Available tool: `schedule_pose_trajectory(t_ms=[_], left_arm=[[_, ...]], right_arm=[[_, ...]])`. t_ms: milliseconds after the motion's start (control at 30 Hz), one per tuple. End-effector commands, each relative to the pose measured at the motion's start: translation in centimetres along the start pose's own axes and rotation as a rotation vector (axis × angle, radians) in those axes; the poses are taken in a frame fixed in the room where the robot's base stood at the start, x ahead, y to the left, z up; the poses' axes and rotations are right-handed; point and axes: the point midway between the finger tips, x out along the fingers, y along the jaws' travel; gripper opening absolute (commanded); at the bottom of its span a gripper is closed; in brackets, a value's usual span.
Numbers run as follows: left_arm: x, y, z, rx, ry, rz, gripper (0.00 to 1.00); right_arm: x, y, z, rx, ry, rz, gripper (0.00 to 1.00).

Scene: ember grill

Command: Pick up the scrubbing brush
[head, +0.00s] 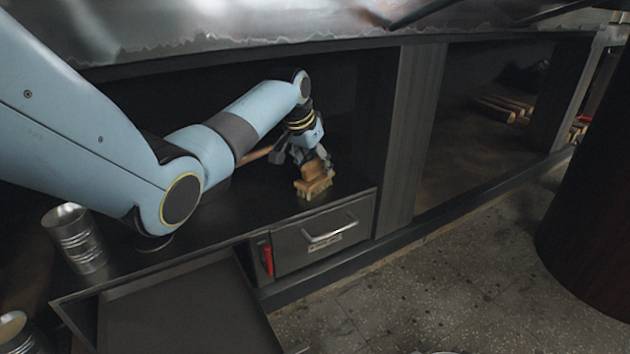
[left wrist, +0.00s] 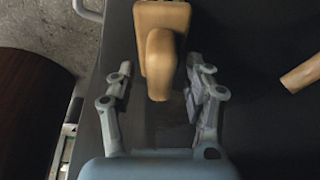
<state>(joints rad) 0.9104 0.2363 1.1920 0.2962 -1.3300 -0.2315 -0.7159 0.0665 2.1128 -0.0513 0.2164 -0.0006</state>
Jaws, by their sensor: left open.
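The scrubbing brush (head: 314,184) is a wooden block with a raised wooden grip and pale bristles below. It sits on the dark shelf near its front edge, above the drawer. In the left wrist view the brush (left wrist: 160,45) lies ahead, with its grip reaching in between the fingertips. My left gripper (head: 312,158) is over and behind the brush, pointing down. In the left wrist view the left gripper (left wrist: 160,75) is open, one finger on each side of the grip, with gaps showing. My right gripper is not in view.
A wooden handle (head: 255,154) lies on the shelf left of the gripper. A metal can (head: 75,240) stands at the left. Below are a closed drawer (head: 325,238), a red object (head: 267,258) and an open dark tray (head: 180,310). A dark round column (head: 590,210) stands at the right.

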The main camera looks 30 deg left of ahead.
Motion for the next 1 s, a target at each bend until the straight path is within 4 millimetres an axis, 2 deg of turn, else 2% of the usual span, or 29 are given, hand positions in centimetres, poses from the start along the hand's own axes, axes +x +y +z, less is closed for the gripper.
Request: schedule_pose_trajectory(t_ms=[133, 500, 1000], left_arm=[[-0.07, -0.02, -0.04, 0.000, 0.001, 0.000, 0.49], [-0.04, -0.02, 0.00, 0.000, 0.000, 0.000, 0.01], [-0.36, 0.00, -0.08, 0.000, 0.001, 0.000, 0.00]], right_arm=[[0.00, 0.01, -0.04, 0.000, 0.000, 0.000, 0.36], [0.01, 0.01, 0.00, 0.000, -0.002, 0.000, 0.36], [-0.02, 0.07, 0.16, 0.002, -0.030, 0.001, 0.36]])
